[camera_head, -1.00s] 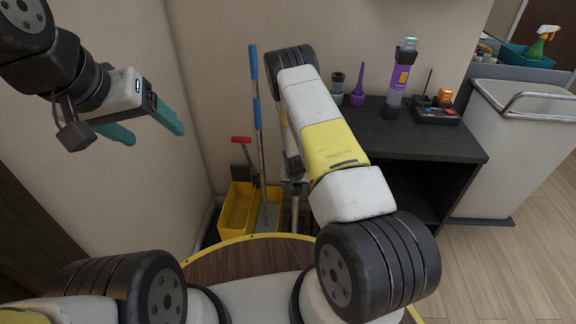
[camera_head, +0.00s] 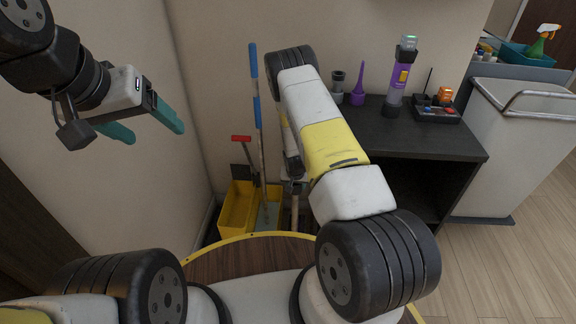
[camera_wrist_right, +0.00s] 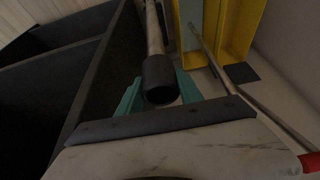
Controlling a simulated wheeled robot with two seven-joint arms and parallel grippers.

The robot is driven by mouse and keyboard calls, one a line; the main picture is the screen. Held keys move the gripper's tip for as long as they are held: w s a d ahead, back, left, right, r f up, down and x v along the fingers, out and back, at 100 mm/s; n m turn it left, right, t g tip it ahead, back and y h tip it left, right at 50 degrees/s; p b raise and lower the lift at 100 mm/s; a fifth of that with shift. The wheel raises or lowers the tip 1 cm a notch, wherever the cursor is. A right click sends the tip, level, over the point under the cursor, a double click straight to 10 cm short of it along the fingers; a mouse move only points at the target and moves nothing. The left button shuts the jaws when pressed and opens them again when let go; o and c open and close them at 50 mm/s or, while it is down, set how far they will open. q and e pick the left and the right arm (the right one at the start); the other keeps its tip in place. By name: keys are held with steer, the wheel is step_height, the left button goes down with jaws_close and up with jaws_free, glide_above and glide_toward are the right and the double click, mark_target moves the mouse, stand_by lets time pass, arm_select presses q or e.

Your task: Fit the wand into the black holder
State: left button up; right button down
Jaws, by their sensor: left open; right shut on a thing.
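My right gripper (camera_wrist_right: 158,88) is shut on a grey tube with a black end cap, which looks like the wand (camera_wrist_right: 158,72). In the head view this gripper is mostly hidden behind my right forearm, and a thin pale pole (camera_head: 295,213) shows below it, probably the same wand. My left gripper (camera_head: 156,135) is open and empty in the air at the upper left, away from everything. I cannot pick out the black holder with certainty. A dark cabinet (camera_head: 440,145) stands to the right of the right gripper, with dark panels at the left of the wrist view.
A yellow bucket (camera_head: 238,210) with a blue-handled pole (camera_head: 257,110) and a red-handled tool (camera_head: 241,138) stands by the wall. On the cabinet stand a purple device (camera_head: 397,95), a purple nozzle (camera_head: 358,88) and a black tray (camera_head: 436,115). A white bin (camera_head: 505,150) stands further right.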

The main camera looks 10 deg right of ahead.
steer(key=shift+s+f, duration=0.1)
steer(key=shift+f, duration=0.05)
steer(key=c, duration=0.7)
jaws_free()
steer(key=v, duration=0.7)
steer(key=shift+r, duration=0.4)
steer(key=shift+s+a, duration=0.1)
